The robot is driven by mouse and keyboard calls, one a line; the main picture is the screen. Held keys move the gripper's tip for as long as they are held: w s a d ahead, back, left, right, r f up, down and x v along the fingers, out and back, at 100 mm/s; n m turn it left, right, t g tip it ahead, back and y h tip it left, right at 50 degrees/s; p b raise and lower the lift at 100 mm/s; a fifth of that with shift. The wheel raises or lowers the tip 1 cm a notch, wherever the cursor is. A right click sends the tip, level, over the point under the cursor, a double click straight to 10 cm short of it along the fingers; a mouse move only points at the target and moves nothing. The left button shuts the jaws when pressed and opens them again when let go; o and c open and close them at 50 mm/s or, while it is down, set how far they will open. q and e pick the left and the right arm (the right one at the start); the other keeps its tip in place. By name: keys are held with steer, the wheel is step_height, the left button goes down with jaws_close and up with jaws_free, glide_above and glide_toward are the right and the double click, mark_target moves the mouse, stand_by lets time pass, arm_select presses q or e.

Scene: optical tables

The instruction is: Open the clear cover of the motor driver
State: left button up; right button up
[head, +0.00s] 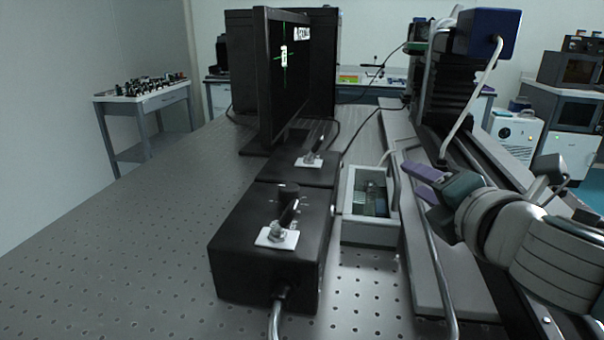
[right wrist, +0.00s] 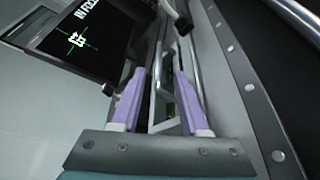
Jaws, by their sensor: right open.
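The motor driver (head: 369,232) is a light grey box in the middle of the head view, on the perforated table right of the black boxes. Green and dark parts show inside through its top. I cannot make out the clear cover's edges or whether it is shut. My right gripper (head: 412,177) is open and empty, its purple fingers pointing left, just right of the driver and apart from it as far as I can tell. In the right wrist view the fingers (right wrist: 159,75) stand apart, with part of a grey frame showing beyond them. My left gripper is not in view.
Two black boxes (head: 262,248) with small white-based fittings stand left of the driver, and a monitor (head: 283,85) stands behind. A grey rail (head: 440,270) and a bent metal tube run along the right side. The table's left part (head: 130,240) is clear.

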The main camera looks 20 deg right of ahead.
mark_target(395, 164)
steer(key=b+x, duration=0.2)
steer(key=x, duration=0.6)
steer(key=shift+w, duration=0.2)
steer(key=shift+w+d+f, duration=0.1)
steer(key=shift+w+d, duration=0.05)
steer(key=shift+w, duration=0.2)
jaws_close()
stand_by(0.8)
